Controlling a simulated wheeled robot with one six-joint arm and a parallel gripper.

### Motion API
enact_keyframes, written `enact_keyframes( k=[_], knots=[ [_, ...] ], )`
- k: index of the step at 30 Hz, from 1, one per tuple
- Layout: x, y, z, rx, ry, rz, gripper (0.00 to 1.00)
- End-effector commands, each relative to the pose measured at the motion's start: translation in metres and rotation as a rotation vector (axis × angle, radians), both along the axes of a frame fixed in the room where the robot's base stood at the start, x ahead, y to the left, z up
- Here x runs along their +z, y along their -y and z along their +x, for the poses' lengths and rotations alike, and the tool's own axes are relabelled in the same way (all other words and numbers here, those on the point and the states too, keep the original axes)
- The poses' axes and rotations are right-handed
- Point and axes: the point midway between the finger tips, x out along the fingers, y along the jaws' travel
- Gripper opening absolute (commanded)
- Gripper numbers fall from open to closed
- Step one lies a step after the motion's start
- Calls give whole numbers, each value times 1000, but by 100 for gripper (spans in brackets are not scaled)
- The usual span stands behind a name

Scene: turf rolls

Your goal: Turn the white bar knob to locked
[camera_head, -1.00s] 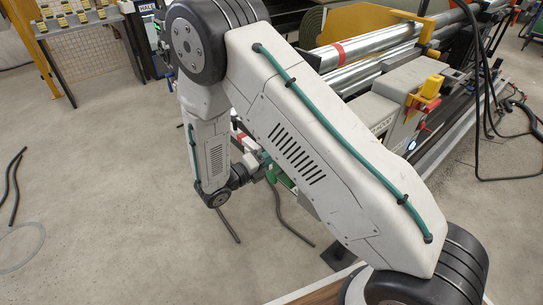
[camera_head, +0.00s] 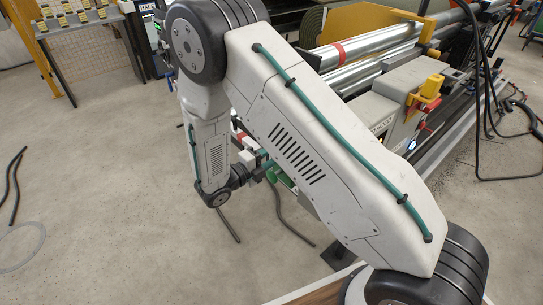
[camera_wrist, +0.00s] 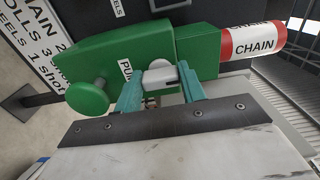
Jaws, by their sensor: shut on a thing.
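The white bar knob (camera_wrist: 160,77) sits on the front of a green box (camera_wrist: 130,55) in the wrist view. My gripper (camera_wrist: 163,84) has its two teal fingers on either side of the knob and is shut on it. The fingers hide part of the knob, and I cannot read which position it points to. In the head view my arm hides most of the green box, and the knob cannot be made out there.
A round green push knob (camera_wrist: 88,97) sticks out at the left of the box. A red and white cylinder marked CHAIN (camera_wrist: 252,43) is at its right. A lettered sign (camera_wrist: 32,40) stands at upper left. Machine rollers (camera_head: 370,50) lie behind my arm; open floor is at left.

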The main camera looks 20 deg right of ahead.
Motion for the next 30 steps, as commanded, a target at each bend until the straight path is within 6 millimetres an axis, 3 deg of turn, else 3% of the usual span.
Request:
enact_keyframes(
  k=[5, 6, 8, 19, 30],
  knots=[
    [0, -1, 0, 2, 0, 1, 17],
    [0, -1, 0, 2, 0, 1, 46],
    [0, -1, 0, 2, 0, 1, 62],
    [0, -6, -1, 3, 1, 0, 62],
    [0, -63, -19, 5, 1, 1, 62]
  ],
)
